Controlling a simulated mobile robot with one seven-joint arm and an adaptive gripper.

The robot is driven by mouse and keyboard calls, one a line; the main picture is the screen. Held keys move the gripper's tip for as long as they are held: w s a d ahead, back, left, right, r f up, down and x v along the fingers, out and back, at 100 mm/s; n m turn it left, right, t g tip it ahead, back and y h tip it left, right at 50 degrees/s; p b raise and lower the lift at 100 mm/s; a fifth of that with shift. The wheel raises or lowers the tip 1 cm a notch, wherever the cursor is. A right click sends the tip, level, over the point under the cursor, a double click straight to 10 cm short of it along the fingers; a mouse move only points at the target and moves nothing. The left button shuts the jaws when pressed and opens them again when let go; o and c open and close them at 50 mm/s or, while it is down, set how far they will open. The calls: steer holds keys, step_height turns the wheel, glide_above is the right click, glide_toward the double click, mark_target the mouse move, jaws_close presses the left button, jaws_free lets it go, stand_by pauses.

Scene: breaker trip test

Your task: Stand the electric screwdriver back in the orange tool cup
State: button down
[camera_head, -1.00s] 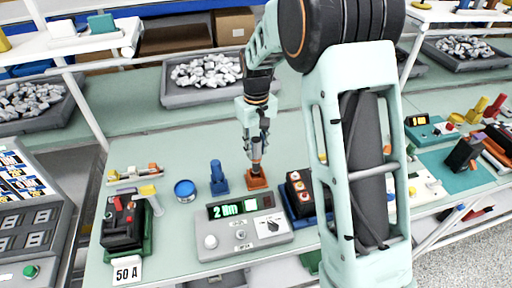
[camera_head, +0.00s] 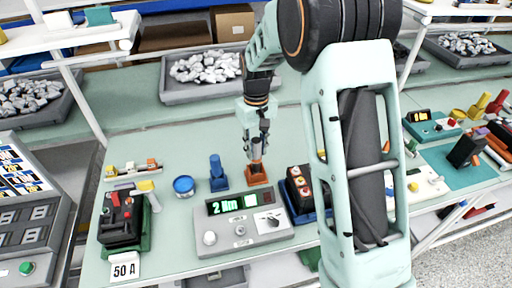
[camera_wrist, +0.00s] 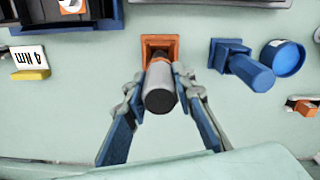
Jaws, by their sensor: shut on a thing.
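The electric screwdriver (camera_wrist: 160,90) is a grey cylinder with a black end; it also shows in the head view (camera_head: 256,149). My gripper (camera_wrist: 160,90) is shut on it, one finger on each side, and it also shows in the head view (camera_head: 257,147). The square orange tool cup (camera_wrist: 148,45) stands on the bench, directly below the screwdriver in the head view (camera_head: 257,175). The screwdriver is about upright and its lower end is at the cup's mouth, seemingly inside. The tip is hidden, so its depth cannot be told.
A blue holder (camera_head: 218,178) stands close left of the cup, then a blue round tin (camera_head: 184,186). A grey control box (camera_head: 240,228) with a green display is in front. A blue-based button box (camera_head: 298,188) is on the right. The bench behind the cup is clear.

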steer(key=shift+f+b, duration=0.95)
steer(key=shift+f, duration=0.5)
steer(key=c, duration=1.5)
jaws_free()
steer(key=shift+c, duration=0.2)
step_height(320, 180, up, 12)
steer(key=shift+r, duration=0.1)
